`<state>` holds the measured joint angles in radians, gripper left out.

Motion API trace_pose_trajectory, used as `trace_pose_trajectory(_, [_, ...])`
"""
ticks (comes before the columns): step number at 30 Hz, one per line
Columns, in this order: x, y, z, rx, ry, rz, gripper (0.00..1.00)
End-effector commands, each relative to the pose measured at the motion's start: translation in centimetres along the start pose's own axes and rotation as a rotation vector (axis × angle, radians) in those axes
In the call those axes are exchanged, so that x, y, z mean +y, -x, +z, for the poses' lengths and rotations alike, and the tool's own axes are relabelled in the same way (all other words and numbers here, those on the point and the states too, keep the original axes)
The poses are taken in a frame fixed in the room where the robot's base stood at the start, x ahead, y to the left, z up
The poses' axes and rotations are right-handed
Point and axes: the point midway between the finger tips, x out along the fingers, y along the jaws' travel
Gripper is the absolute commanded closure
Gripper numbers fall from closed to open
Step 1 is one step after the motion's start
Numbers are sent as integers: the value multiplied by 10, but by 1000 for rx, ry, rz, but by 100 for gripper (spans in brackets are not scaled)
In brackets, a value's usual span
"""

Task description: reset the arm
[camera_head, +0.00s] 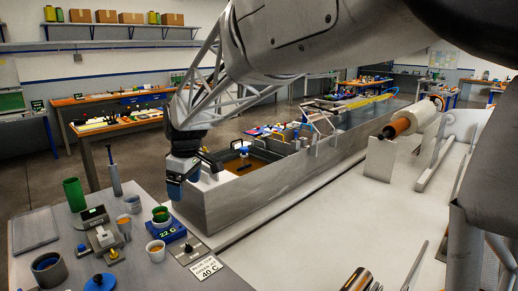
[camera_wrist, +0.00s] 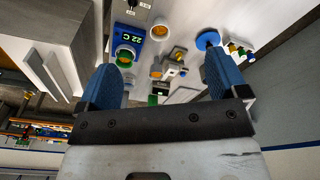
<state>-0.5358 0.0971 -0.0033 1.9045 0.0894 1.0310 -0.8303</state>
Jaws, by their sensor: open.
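The fingers appear clear of the table and the bath wall.
The side table holds a green cup (camera_head: 74,194), a blue device reading 22 C (camera_head: 168,231), a white cup (camera_head: 155,251), a grey pot (camera_head: 48,269), a blue knob (camera_head: 100,283) and a "40 C" sign (camera_head: 207,267). An orange-ended roll (camera_head: 397,128) lies right of the bath.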

Motion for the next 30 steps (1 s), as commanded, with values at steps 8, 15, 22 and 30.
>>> trace_pose_trajectory(8, [-8,24,88,3,-203,34,8])
trace_pose_trajectory(15, [-25,38,158,6,-376,63,8])
trace_pose_trajectory(22, [-48,44,222,11,-543,90,8])
trace_pose_trajectory(30, [-82,46,292,20,-738,124,8])
